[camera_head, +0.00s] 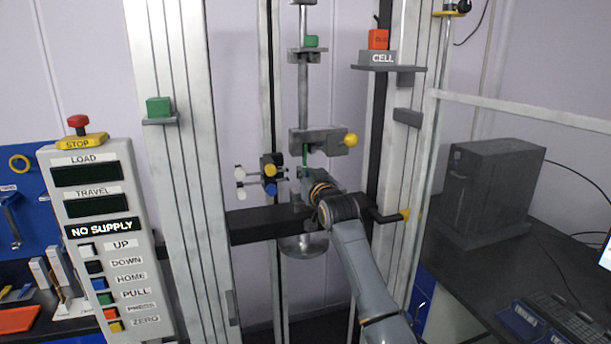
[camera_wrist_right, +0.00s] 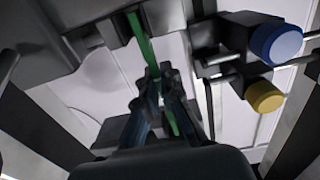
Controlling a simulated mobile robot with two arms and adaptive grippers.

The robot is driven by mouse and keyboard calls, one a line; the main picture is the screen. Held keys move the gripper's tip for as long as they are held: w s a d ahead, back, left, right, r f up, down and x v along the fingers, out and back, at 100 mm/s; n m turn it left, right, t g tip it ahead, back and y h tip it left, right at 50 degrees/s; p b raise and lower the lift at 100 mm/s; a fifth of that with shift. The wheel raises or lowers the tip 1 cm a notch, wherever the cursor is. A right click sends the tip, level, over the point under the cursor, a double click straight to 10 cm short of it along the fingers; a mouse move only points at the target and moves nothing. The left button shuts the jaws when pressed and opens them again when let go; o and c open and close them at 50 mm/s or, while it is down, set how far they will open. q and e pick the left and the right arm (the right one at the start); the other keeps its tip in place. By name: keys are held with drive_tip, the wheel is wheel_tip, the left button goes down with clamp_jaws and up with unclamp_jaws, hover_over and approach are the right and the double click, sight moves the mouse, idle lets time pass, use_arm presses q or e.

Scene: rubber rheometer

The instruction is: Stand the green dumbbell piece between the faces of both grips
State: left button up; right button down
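The green dumbbell piece (camera_head: 305,154) is a thin upright strip just below the grey upper grip (camera_head: 316,139), which has a yellow knob. In the right wrist view the green strip (camera_wrist_right: 143,38) runs from between the upper grip's dark faces down to my fingers. My right gripper (camera_head: 304,173) is shut on the strip below the upper grip; its fingertips (camera_wrist_right: 155,75) also show in the wrist view. The strip's lower part and the lower grip are mostly hidden by my right gripper and arm. My left gripper is in neither view.
A dark block with blue, yellow and white knobs (camera_head: 269,175) stands just left of my right gripper. A dark crossbeam (camera_head: 255,224) lies below. Tall metal columns (camera_head: 185,170) flank the work space. A control panel (camera_head: 98,225) stands at the left.

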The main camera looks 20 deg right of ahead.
drive_tip(key=shift+f, duration=0.25)
idle(0.6)
drive_tip(key=c, duration=1.4)
unclamp_jaws()
drive_tip(key=shift+c, duration=0.2)
drive_tip(key=s, duration=1.2)
drive_tip(key=shift+d, duration=0.2)
